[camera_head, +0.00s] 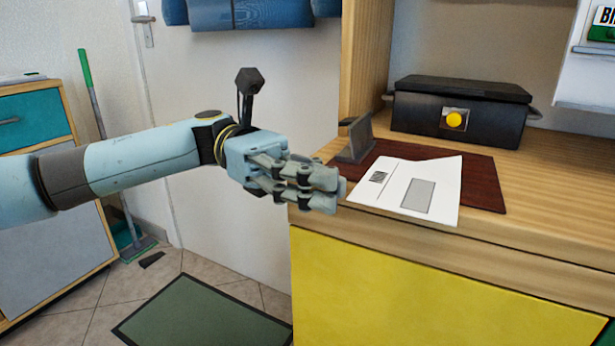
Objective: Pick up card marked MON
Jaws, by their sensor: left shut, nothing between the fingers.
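A white card (445,190) lies on a dark red-brown mat (487,188) on the wooden counter. It bears a grey rectangle and a small patch of dark lettering near its left side; the lettering is too small to read surely as MON. The card's front edge reaches past the mat, towards the counter's front edge. My left gripper (328,190) is shut and empty, just left of the card at the counter's left front corner. I cannot tell whether it touches the counter. My right gripper is not in view.
A grey metal stand (356,139) stands at the mat's back left. A black box (460,108) with a yellow knob sits behind the mat. A wooden upright (366,60) rises at the counter's back left. Bare counter (565,175) lies to the right.

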